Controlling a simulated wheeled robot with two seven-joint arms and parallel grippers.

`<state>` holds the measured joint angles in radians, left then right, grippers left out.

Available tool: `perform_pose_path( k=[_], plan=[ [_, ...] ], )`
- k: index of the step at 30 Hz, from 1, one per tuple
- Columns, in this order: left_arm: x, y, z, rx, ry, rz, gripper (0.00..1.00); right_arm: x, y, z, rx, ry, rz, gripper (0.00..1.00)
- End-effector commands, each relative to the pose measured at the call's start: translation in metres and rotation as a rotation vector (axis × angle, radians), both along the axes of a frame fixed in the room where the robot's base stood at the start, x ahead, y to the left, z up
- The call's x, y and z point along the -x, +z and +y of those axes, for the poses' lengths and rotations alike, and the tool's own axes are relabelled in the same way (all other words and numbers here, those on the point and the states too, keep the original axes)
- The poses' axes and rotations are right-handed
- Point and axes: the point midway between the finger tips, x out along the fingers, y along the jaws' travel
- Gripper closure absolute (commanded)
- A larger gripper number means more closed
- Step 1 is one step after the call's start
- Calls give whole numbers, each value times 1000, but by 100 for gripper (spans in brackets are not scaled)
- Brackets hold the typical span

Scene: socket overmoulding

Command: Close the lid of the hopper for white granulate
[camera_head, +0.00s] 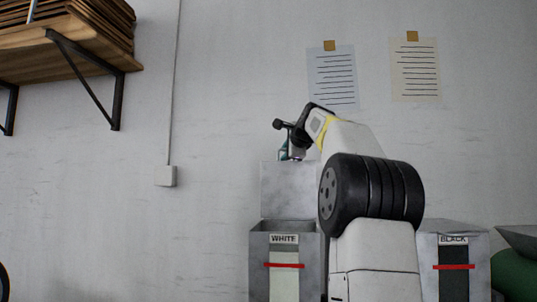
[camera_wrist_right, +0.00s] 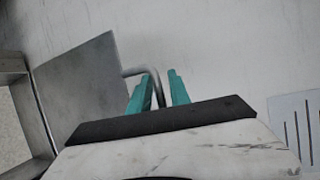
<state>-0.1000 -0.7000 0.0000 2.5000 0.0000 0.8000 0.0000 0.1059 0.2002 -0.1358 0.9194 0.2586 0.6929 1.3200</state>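The hopper marked WHITE (camera_head: 259,262) stands against the wall in the head view. Its grey lid (camera_head: 285,190) is up, rising near upright from the back of the open box. The lid also shows at left in the right wrist view (camera_wrist_right: 82,85), with a bent tube handle (camera_wrist_right: 143,70) on it. My right gripper (camera_head: 289,154) is at the lid's top edge. In the right wrist view its teal fingers (camera_wrist_right: 160,92) are apart, with the handle's bent end between them and a gap visible beside the right finger. My left gripper is not in view.
A hopper marked BLACK (camera_head: 478,262) stands to the right, its front partly hidden by my right arm. A green object (camera_head: 512,275) is at the far right. A wooden shelf (camera_head: 70,55) hangs upper left. Two paper sheets (camera_head: 332,80) are on the wall.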

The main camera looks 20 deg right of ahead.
Motion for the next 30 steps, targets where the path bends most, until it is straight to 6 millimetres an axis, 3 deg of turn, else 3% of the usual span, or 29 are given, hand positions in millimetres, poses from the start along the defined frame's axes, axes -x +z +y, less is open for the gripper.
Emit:
perform_pose_path(
  k=[1,3,30],
  plan=[
    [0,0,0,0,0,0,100,0,0,0,0,0,0,89],
    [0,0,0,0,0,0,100,0,0,0,0,0,0,100],
    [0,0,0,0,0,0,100,0,0,0,0,-1,1,100]
  ],
)
